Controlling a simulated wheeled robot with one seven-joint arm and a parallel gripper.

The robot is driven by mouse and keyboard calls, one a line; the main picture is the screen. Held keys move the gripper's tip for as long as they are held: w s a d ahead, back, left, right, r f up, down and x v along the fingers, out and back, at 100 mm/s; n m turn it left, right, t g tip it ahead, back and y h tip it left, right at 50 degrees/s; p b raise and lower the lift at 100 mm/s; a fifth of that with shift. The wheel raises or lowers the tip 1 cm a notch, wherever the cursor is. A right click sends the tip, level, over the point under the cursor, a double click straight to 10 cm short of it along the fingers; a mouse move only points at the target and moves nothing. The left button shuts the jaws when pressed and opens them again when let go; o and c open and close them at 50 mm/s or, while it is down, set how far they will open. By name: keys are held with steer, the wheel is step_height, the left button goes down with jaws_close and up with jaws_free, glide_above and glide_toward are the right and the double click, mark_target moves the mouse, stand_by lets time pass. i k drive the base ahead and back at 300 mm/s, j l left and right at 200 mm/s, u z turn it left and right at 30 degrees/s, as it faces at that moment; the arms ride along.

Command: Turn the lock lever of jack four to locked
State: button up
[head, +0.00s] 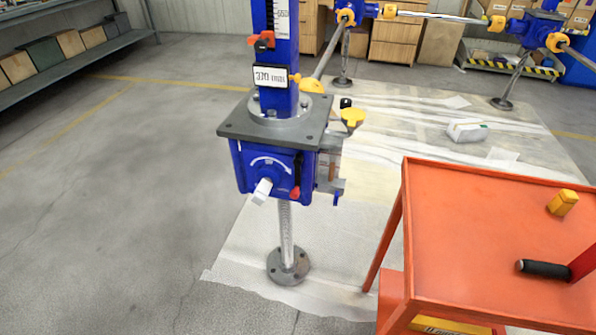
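A blue screw jack (265,170) stands near the middle of the head view, with a grey top plate and a thin steel leg on a round foot. I see no number that tells which jack it is. On its front face a black lever with a red tip (296,192) hangs nearly upright, red end down. I cannot tell its lock marking. Left of it a pale square shaft (262,191) sticks out below a white curved arrow. Higher on the blue column is a small orange-red and black part (262,41). My gripper is not in view.
An orange cart (480,230) stands at the right, close to the jack, with a yellow block (563,202) and a black-handled tool (545,269) on it. More jacks and yellow-jointed pipes stand behind. The grey floor (120,220) left of the jack is clear.

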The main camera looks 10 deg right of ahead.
mark_target(296, 180)
steer(key=u, duration=0.3)
steer(key=i+j+u, duration=0.65)
steer(key=i+j, duration=0.05)
steer(key=i, duration=0.05)
